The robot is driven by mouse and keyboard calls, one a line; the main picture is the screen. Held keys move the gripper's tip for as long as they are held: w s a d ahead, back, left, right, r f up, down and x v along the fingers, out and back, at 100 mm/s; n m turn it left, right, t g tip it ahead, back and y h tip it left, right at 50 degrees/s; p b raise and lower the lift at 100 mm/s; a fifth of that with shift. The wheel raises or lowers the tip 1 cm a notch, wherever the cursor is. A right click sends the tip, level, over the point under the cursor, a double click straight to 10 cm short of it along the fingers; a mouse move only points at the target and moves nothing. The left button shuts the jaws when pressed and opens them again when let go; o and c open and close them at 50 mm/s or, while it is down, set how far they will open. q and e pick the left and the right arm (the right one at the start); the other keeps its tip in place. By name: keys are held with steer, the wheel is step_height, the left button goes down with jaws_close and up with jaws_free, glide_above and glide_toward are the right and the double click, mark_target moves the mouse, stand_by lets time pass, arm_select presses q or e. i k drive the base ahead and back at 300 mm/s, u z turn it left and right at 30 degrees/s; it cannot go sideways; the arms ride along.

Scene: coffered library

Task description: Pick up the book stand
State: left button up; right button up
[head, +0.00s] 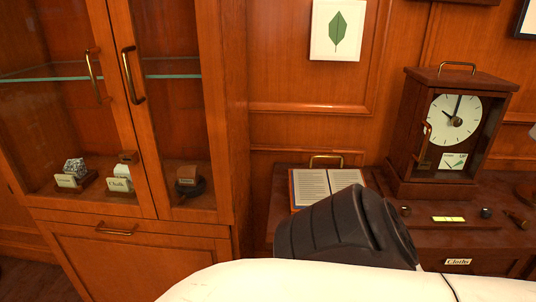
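The book stand (294,190) is on the wooden side table against the panelled wall, right of the glass cabinet. It has a brown edge and shows two pale printed pages. A brass handle (326,158) arches up at its back edge. One of my arms, with a white link and a black joint, crosses the bottom of the view and hides the lower right of the stand. Neither of my grippers shows.
A glass-doored cabinet (232,130) stands at the left, with small labelled items inside. A wooden clock (398,148) with a top handle is on the right of the table. Small knobs and a lit green strip (448,219) are in front of it.

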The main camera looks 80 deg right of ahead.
mark_target(307, 186)
steer(key=z, duration=2.3)
